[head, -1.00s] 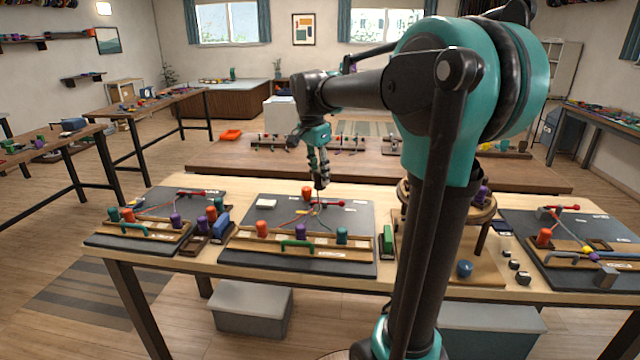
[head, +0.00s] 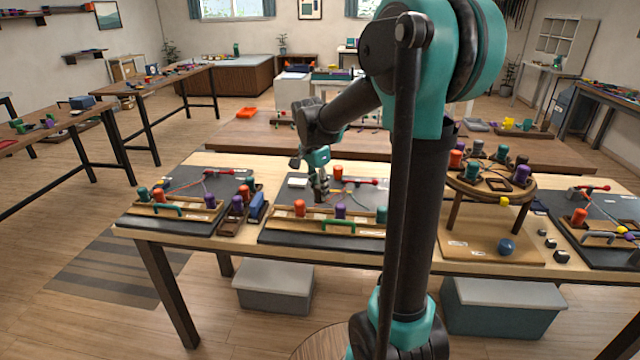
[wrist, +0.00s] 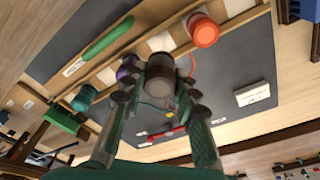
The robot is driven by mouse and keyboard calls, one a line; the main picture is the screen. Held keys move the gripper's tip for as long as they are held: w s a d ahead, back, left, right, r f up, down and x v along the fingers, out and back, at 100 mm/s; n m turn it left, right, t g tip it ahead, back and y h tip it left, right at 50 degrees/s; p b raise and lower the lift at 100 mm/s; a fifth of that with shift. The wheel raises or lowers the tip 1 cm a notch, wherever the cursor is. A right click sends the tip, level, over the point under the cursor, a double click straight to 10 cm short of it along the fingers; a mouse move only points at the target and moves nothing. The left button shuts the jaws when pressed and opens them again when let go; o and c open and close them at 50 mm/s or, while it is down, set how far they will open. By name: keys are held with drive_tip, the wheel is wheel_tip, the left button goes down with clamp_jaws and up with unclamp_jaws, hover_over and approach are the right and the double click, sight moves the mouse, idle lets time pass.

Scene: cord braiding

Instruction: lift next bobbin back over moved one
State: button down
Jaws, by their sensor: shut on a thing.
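My gripper (head: 320,192) is low over the middle dark braiding board (head: 284,237). In the wrist view its fingers (wrist: 160,95) are shut on a grey bobbin (wrist: 160,72), seen end-on. An orange bobbin (head: 300,208), a purple bobbin (head: 340,211) and a teal bobbin (head: 381,214) stand along the wooden rail. In the wrist view the held bobbin is between the orange bobbin (wrist: 203,30) and the purple bobbin (wrist: 127,66), close to the purple one. The teal bobbin (wrist: 83,97) is beyond. Cords run behind the fingers and are partly hidden. Another orange bobbin (head: 338,172) stands farther back.
A green handle (head: 338,227) is at the rail's front. A white card (head: 297,182) lies on the board. A second braiding board (head: 165,227) is at left, with a blue block (head: 257,206) between. A round wooden stand (head: 490,190) with several bobbins is at right.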

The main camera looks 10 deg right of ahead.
sight(320, 201)
drive_tip(key=shift+f, duration=2.35)
drive_tip(key=shift+f, duration=0.8)
drive_tip(key=c, duration=1.1)
unclamp_jaws()
drive_tip(key=r, duration=0.3)
drive_tip(key=a+r, duration=0.1)
drive_tip(key=r, duration=0.7)
drive_tip(key=shift+s+a+r, duration=0.25)
drive_tip(key=shift+s, duration=0.15)
drive_tip(key=s+d+f+n, duration=0.1)
drive_tip(key=s+f+n, duration=0.1)
drive_tip(key=s, duration=0.1)
drive_tip(key=s+d+f+n+t, duration=0.1)
drive_tip(key=s+f+n, duration=0.1)
drive_tip(key=s+f, duration=0.1)
drive_tip(key=s+d+f+n+y, duration=0.1)
drive_tip(key=s+f+n, duration=0.1)
drive_tip(key=s, duration=0.1)
drive_tip(key=shift+s+d+f+t, duration=0.3)
drive_tip(key=shift+s+d+f, duration=0.05)
drive_tip(key=shift+s+d, duration=0.05)
drive_tip(key=s+d+f+n+t, duration=0.1)
drive_tip(key=s+f+n, duration=0.5)
drive_tip(key=s, duration=0.5)
wheel_tip(320, 201, down, 3)
drive_tip(key=shift+s+d+r+n+t+y, duration=0.2)
drive_tip(key=shift+d+n+t+y, duration=0.1)
drive_tip(key=shift+d+t, duration=0.1)
